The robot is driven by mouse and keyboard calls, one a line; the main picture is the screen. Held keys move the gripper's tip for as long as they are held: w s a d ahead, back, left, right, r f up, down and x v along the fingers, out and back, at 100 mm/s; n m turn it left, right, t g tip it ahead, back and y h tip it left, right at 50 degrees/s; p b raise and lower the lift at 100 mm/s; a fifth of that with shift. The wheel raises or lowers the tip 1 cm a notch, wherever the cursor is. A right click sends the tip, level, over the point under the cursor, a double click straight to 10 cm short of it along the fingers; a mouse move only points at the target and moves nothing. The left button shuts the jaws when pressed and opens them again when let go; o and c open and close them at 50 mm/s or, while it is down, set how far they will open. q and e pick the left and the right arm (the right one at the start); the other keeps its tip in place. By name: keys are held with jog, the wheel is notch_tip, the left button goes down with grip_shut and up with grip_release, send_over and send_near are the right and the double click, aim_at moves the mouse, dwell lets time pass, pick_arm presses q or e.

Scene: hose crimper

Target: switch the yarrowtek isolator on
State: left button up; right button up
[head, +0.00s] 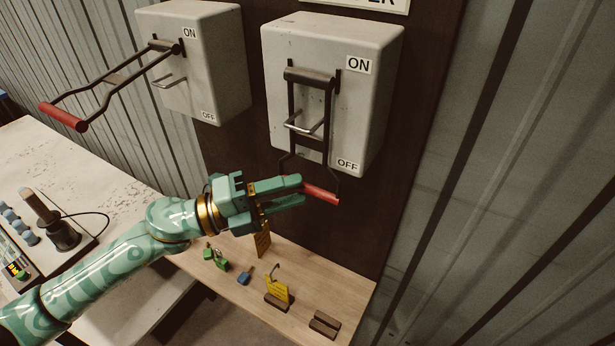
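Two grey isolator boxes hang on a dark board; no yarrowtek name is legible. The right box (370,100) has its handle hanging down at OFF, with a red grip (322,194) at its lower end. The left box (222,75) has its handle sticking out to the left, away from the box, with a red grip (63,117). My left gripper (302,191) is at the left part of the right handle's red grip, hiding that part. Its fingers show a narrow gap; whether they press on the grip is unclear. My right gripper is not in view.
A wooden shelf (350,290) below holds green padlocks (216,259), a blue padlock (244,275), a yellow tag (277,290) and a dark block (324,323). A control panel with a joystick (62,233) stands at left. Corrugated wall is at right.

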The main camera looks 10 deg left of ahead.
aim_at(308, 187)
pick_arm(q)
jog(key=shift+p+x, duration=0.3)
jog(key=shift+x, duration=1.55)
jog(key=shift+c, duration=0.4)
